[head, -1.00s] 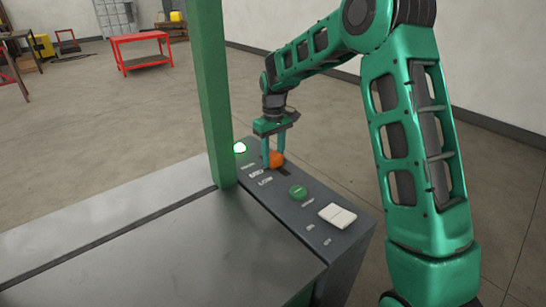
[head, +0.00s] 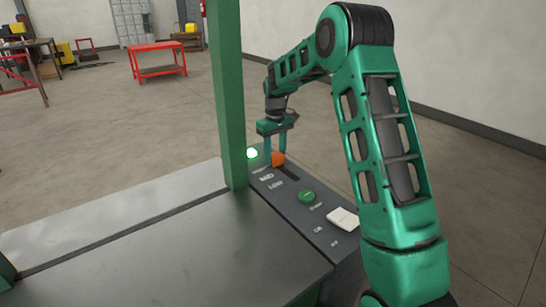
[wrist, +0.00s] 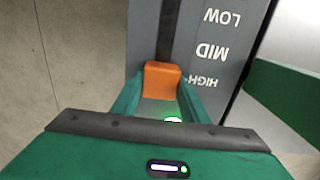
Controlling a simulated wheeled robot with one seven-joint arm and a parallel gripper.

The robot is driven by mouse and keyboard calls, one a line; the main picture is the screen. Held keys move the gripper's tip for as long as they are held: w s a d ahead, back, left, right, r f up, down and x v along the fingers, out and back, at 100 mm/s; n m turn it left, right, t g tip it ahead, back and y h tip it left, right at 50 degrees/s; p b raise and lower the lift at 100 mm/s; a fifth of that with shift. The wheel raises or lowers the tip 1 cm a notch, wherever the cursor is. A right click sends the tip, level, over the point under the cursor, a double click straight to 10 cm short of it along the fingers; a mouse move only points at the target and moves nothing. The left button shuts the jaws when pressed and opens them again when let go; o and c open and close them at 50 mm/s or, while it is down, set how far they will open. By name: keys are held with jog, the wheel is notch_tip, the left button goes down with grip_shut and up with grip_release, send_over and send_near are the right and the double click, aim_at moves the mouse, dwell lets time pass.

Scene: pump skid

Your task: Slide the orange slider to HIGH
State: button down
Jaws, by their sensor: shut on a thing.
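The orange slider (head: 278,158) sits on the grey control panel (head: 325,238), at the far end of its dark slot (head: 290,173). In the wrist view the orange slider (wrist: 162,80) is level with the HIGH label (wrist: 201,81). The MID label (wrist: 209,51) and LOW label (wrist: 222,17) lie further along the empty slot. My gripper (head: 272,154) reaches down from above and is shut on the slider. In the wrist view its fingers (wrist: 160,98) stand on both sides of the knob. Their exact contact is partly hidden.
A lit green lamp (head: 252,153) is just beyond the slider. A green button (head: 307,197) and a white rocker switch (head: 343,218) are nearer on the panel. A green post (head: 230,100) rises close to the left of my gripper. Open floor lies right of the panel.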

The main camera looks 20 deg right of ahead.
aim_at(275, 153)
jog(key=c, duration=1.1)
grip_release()
jog(key=shift+w, duration=0.35)
jog(key=shift+o, duration=0.3)
jog(key=shift+s, duration=0.1)
notch_tip(275, 153, up, 11)
jog(key=shift+f, duration=0.1)
